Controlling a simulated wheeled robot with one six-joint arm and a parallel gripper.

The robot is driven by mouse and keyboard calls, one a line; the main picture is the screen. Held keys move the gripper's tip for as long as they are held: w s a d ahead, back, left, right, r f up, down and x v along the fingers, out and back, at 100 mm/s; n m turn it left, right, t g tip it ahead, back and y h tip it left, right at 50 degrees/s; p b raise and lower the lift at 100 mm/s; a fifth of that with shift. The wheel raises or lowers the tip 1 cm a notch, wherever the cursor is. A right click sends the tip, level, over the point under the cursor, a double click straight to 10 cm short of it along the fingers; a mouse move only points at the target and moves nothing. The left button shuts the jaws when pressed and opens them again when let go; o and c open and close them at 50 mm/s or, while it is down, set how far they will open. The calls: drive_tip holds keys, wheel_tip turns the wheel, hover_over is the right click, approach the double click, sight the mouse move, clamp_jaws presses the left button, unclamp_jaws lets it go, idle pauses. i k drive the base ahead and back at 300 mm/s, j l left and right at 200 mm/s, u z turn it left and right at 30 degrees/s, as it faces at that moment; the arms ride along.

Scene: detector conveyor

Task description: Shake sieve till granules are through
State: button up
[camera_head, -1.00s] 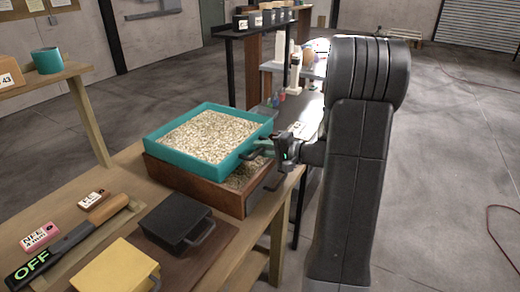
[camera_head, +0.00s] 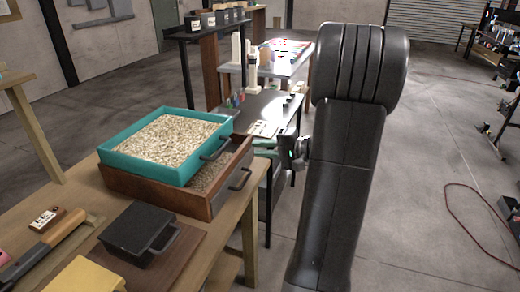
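The teal sieve (camera_head: 133,168), full of pale chips (camera_head: 165,138), rests on the brown wooden box (camera_head: 190,205) on the bench. It sits toward the box's far left, leaving a strip of the box open at the right, where brownish granules (camera_head: 207,178) show. The sieve's dark handle (camera_head: 217,150) sticks out to the right and is free. My gripper (camera_head: 264,147) is to the right of the box, apart from the handle, with its greenish fingers pointing left. The fingers look parted and empty, though they are small here. The layer under the chips is hidden.
The box has its own dark handle (camera_head: 240,178) at the right. A black lidded box (camera_head: 140,232), a yellow block (camera_head: 88,275) and a wooden-handled tool (camera_head: 52,240) lie at the front of the bench (camera_head: 228,222).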

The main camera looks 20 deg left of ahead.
sight(168, 145)
drive_tip(key=k+l+u, duration=0.1)
drive_tip(key=u, duration=0.25)
drive_tip(key=k+l+u, duration=0.1)
drive_tip(key=u, duration=0.25)
drive_tip(key=k+l+u, duration=0.1)
drive_tip(key=u, duration=0.25)
drive_tip(key=i+j+u, duration=0.1)
drive_tip(key=i+u, duration=0.3)
drive_tip(key=k, duration=0.55)
drive_tip(key=i+j+z, duration=0.1)
drive_tip(key=i+z, duration=0.3)
drive_tip(key=i, duration=0.1)
